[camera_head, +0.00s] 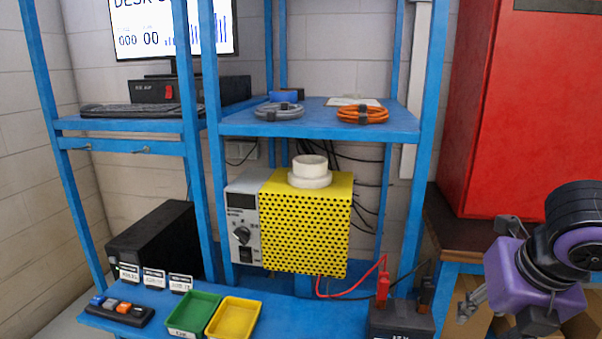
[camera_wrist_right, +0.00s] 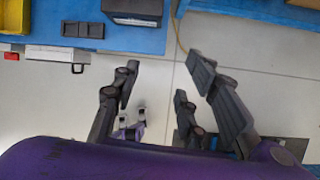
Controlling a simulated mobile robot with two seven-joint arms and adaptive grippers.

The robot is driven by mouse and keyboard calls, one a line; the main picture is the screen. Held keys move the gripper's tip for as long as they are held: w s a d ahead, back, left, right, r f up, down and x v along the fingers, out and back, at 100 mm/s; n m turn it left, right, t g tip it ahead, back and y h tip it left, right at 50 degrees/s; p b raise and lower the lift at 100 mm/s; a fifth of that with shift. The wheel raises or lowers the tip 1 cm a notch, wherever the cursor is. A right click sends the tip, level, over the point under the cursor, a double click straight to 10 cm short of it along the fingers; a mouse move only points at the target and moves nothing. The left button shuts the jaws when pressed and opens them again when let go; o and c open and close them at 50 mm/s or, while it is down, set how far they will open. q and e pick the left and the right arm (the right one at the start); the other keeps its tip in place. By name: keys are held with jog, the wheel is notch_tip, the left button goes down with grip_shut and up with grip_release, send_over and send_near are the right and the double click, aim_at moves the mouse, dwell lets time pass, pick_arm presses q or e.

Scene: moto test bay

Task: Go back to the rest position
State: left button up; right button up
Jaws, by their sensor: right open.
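My right gripper (camera_head: 470,304) is at the lower right of the head view, its fingers pointing left. It is right of the blue rack and in front of the dark wooden bench top. In the right wrist view, my right gripper (camera_wrist_right: 165,82) has its fingers spread with nothing between them, above a pale tiled floor. It touches nothing that I can see.
The blue rack (camera_head: 320,123) holds a yellow perforated unit (camera_head: 306,225), cable coils and a black box (camera_head: 158,242). A green tray (camera_head: 193,313) and a yellow tray (camera_head: 233,318) sit low in front. A red cabinet (camera_head: 535,110) stands right. Tiled floor (camera_wrist_right: 260,75) looks clear.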

jog(key=w+a+m+t+y, duration=0.4)
jog(key=w+m, duration=0.4)
jog(key=w, duration=0.5)
jog(key=s+a+f+m+t+y+p, duration=0.1)
jog(key=s+a+f+m+t+p, duration=0.15)
jog(key=f+m, duration=0.8)
jog(key=s+a+f+m+h+p, duration=0.1)
jog(key=s+f+m, duration=0.2)
jog(key=s+f, duration=0.4)
jog(key=s+f+m+p, duration=0.1)
jog(key=s+f+m, duration=0.35)
jog(key=f, duration=0.45)
pick_arm(q)
jog(key=w+d+r+p, duration=0.1)
jog(key=w+r+p, duration=0.1)
jog(key=w+r, duration=0.2)
notch_tip(320, 180, up, 3)
jog(key=shift+w+r+t, duration=0.15)
jog(key=shift+t, duration=0.25)
pick_arm(e)
jog(key=s+a+f+m+g+h, duration=0.1)
jog(key=s+f, duration=0.4)
jog(key=s, duration=0.6)
jog(key=s+a+f+m+g+h, duration=0.1)
jog(key=s+f+m, duration=0.3)
jog(key=s, duration=0.8)
notch_tip(320, 180, down, 2)
jog(key=shift+a+f+m+g+h, duration=0.1)
jog(key=shift+a+m+g+h, duration=0.2)
jog(key=shift+a+g+h, duration=0.15)
